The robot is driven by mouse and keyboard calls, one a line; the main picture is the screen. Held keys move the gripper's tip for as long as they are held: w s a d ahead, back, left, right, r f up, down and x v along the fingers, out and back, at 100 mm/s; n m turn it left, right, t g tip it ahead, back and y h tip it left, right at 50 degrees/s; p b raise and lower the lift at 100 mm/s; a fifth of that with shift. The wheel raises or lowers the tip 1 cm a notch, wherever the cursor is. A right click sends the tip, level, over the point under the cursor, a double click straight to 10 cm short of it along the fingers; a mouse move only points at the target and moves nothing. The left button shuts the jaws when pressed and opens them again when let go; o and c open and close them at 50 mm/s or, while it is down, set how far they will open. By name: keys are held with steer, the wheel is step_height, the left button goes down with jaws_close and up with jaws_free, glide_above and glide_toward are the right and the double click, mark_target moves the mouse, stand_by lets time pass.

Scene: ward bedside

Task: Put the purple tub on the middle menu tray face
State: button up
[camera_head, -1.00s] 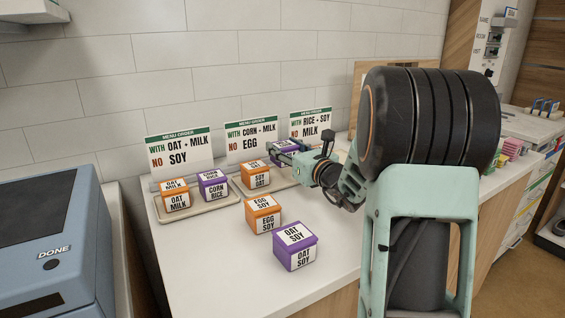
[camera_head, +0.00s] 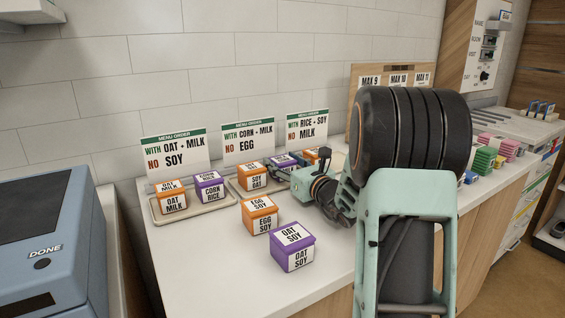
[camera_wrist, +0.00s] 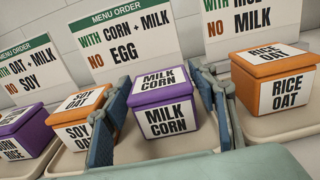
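The purple MILK CORN tub (camera_head: 283,160) stands upright on the middle menu tray (camera_head: 236,188), right of an orange SOY OAT tub (camera_head: 252,178). In the wrist view the purple tub (camera_wrist: 164,105) sits between my two fingers, with a visible gap at the left finger; contact at the right finger is unclear. My gripper (camera_wrist: 158,125) looks open around it. In the head view my gripper (camera_head: 281,174) is in front of the tub and partly hides it. The middle menu card (camera_head: 249,140) reads WITH CORN + MILK, NO EGG.
The left tray (camera_head: 190,216) holds orange OAT MILK (camera_head: 172,203) and purple CORN RICE (camera_head: 209,187) tubs. An orange RICE OAT tub (camera_wrist: 275,77) stands on the right tray. Orange EGG SOY (camera_head: 259,216) and purple OAT SOY (camera_head: 293,247) tubs stand on the front counter.

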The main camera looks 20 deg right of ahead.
steer(key=shift+r+p, duration=0.25)
steer(key=shift+p, duration=0.05)
steer(key=s, duration=0.4)
steer(key=s+d, duration=0.1)
steer(key=s, duration=0.3)
steer(key=s+d+p, duration=0.1)
steer(key=s, duration=0.2)
steer(key=shift+s+d, duration=0.15)
steer(key=shift+s, duration=0.25)
steer(key=shift+f, duration=0.1)
